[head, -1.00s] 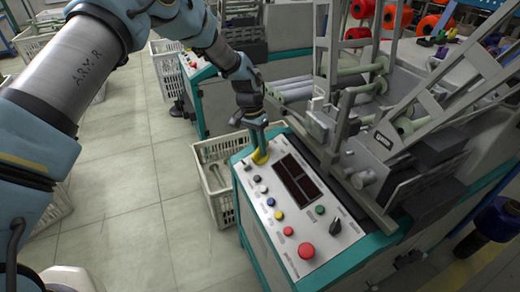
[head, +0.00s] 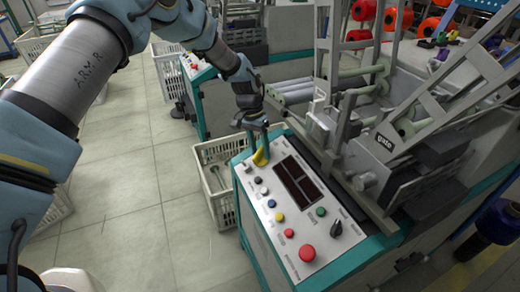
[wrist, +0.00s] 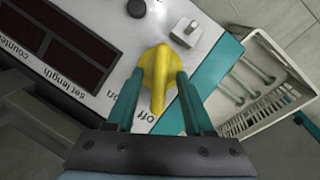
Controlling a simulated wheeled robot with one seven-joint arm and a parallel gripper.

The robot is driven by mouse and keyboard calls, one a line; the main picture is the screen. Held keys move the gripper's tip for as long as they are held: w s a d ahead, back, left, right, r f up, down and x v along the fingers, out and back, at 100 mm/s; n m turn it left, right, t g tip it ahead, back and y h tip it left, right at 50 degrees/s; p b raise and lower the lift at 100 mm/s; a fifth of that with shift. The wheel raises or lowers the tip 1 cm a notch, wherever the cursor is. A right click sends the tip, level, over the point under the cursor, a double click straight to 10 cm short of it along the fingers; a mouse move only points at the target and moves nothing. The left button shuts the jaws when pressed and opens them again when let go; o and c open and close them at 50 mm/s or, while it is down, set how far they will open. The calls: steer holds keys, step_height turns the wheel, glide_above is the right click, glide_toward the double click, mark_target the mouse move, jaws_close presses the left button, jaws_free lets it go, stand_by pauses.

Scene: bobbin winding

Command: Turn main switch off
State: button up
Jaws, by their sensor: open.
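The main switch is a yellow rotary knob (wrist: 157,72) on the light control panel (head: 266,207). In the wrist view its narrow handle points toward the "off" label, with "on" printed to the left. The knob also shows in the head view (head: 261,156) at the far left corner of the panel. My gripper (wrist: 157,80) is open, with one teal finger on each side of the handle. I cannot tell whether either finger touches it. In the head view my gripper (head: 259,146) comes down from above onto the knob.
The panel also carries a dark display (head: 299,179), several small buttons, a black selector (head: 336,228) and a red mushroom button (head: 307,253). A white crate (head: 217,199) stands on the floor left of the machine. Machine frame bars rise to the right.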

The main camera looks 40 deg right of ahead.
steer(key=b+v, duration=0.1)
steer(key=v, duration=0.9)
steer(key=shift+r+b, duration=0.4)
steer(key=w+a+r+n+t+p, duration=0.1)
steer(key=w+a+r+n, duration=0.2)
steer(key=a, duration=0.6)
steer(key=w+a+r+n+t+p, duration=0.1)
steer(key=w+a+r+n, duration=0.15)
steer(key=w+a, duration=0.5)
steer(key=w+a+r+n+p, duration=0.1)
steer(key=w+a+r+n, duration=0.2)
steer(key=a, duration=0.8)
steer(key=s+a+r+n, duration=0.1)
steer(key=s+a+n, duration=0.1)
steer(key=a, duration=0.6)
steer(key=s+a+r+n+t+p, duration=0.1)
steer(key=s+a+r+n, duration=0.1)
steer(key=a, duration=0.7)
steer(key=s+a+r+n+t, duration=0.1)
steer(key=s+a+n, duration=0.2)
steer(key=a, duration=0.6)
steer(key=shift+s+r+p, duration=0.3)
steer(key=shift+s+r, duration=0.1)
steer(key=shift+s, duration=0.4)
steer(key=shift+a, duration=0.1)
